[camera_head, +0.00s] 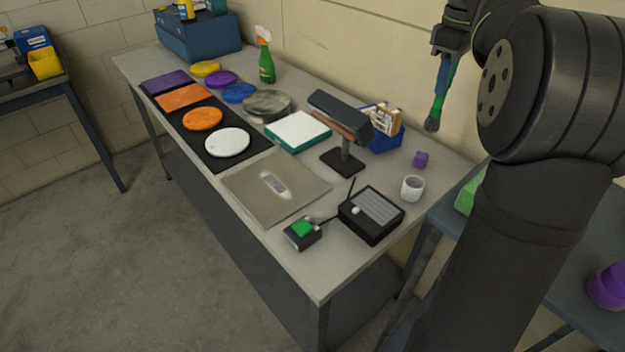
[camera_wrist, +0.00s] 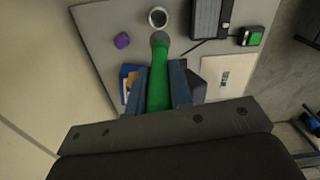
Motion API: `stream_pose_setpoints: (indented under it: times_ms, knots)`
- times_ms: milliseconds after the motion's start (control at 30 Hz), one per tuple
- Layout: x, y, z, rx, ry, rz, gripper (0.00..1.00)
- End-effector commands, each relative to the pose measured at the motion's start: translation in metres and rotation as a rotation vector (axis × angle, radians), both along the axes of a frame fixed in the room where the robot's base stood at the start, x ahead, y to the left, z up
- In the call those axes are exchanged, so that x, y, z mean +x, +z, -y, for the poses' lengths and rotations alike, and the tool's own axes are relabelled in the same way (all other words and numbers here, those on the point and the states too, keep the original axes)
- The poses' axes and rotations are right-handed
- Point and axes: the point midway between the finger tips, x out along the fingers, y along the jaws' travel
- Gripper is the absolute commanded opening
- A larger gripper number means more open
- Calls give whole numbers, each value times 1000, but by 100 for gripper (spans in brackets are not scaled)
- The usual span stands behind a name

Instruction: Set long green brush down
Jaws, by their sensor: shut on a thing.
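The long green brush (camera_head: 439,93) hangs from my gripper (camera_head: 444,68), with its dark head pointing down. It is in the air above the right end of the grey workbench (camera_head: 305,274), clear of the bench top. In the wrist view the green brush (camera_wrist: 158,85) lies between the two blue fingers of my gripper (camera_wrist: 161,82), which are shut on its handle. Its grey tip (camera_wrist: 159,39) shows just in front of the white cup (camera_wrist: 158,17). The upper end of the handle is hidden by the gripper.
Pads, a flat grey panel (camera_head: 276,190) and a spray bottle (camera_head: 266,62) lie farther left.

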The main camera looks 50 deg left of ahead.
Motion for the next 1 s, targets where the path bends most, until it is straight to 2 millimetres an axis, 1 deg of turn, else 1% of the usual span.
stream_pose_setpoints:
  times_ms: [33, 100, 200, 367, 400, 567, 667, 767, 800, 900, 1000]
  knots:
    - [1, 15, -1, 2, 0, 3, 0]
    - [1, 31, -1, 1, 0, 1, 0]
    - [1, 50, -1, 0, 0, 0, 0]
    - [0, 73, 0, 0, 0, 0, 0]
    - [-4, 71, -10, -1, 5, -2, 0]
    - [-21, 72, -43, -2, 6, 1, 0]
    - [-35, 71, -68, -2, 8, 1, 0]
    - [-55, 72, -99, -2, 10, 3, 0]
    - [-65, 71, -112, -2, 10, 3, 0]
    - [-90, 71, -144, -2, 10, 6, 0]
    - [-115, 71, -169, -1, 8, 8, 0]
